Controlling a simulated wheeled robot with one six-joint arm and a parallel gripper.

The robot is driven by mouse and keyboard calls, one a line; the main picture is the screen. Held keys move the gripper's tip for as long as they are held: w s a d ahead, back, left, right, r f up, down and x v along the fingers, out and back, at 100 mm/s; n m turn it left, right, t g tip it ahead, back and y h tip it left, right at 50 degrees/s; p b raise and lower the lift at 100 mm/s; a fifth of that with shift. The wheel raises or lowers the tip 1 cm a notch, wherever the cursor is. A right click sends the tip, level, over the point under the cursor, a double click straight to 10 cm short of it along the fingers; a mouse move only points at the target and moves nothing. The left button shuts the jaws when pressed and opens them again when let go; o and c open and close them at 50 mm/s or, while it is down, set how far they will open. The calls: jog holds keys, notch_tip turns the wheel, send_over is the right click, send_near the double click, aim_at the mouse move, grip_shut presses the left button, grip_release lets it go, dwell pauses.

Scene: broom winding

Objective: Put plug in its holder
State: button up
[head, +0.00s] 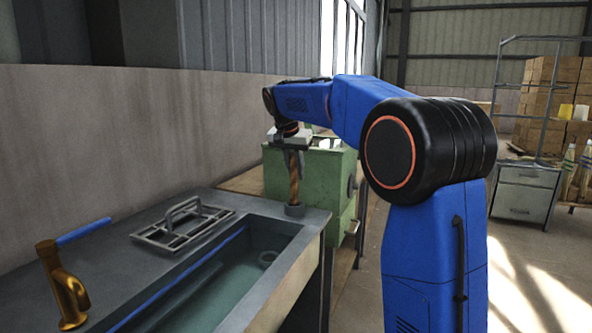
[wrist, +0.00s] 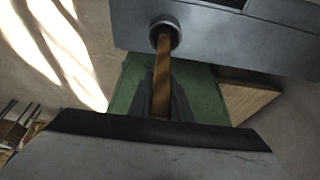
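The plug is a long brown rod (head: 293,182), upright below my gripper (head: 292,156). Its lower end meets a short grey round holder (head: 295,210) on the far right corner of the sink top. In the wrist view the brown plug (wrist: 162,80) runs from between my dark fingers (wrist: 163,88) to the open ring of the holder (wrist: 164,32). The plug's tip is inside the ring's outline; how deep it sits is hidden. My fingers lie close against both sides of the rod and appear shut on it.
A grey rack (head: 182,225) and a brass tap (head: 65,285) with a blue handle stand on the left. A green machine (head: 310,180) stands behind the holder.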

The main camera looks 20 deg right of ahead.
jog(key=shift+o, duration=0.4)
jog(key=shift+v, duration=5.4)
jog(key=shift+r, duration=0.1)
jog(key=s+f+n+y, duration=0.15)
jog(key=s+f, duration=0.25)
jog(key=s, duration=0.4)
jog(key=s+f+n, duration=0.2)
jog(key=s+f, duration=0.1)
jog(key=s, duration=0.5)
jog(key=s+f+n, duration=0.2)
jog(key=s+f, duration=0.2)
jog(key=s, duration=0.4)
jog(key=s+a+f+n+t+y, duration=0.1)
jog(key=s+f+n, duration=0.2)
jog(key=s+f, duration=1.6)
jog(key=shift+s+a+f+t+y, duration=0.3)
jog(key=shift+s+a+f+y, duration=0.05)
jog(key=shift+f, duration=0.05)
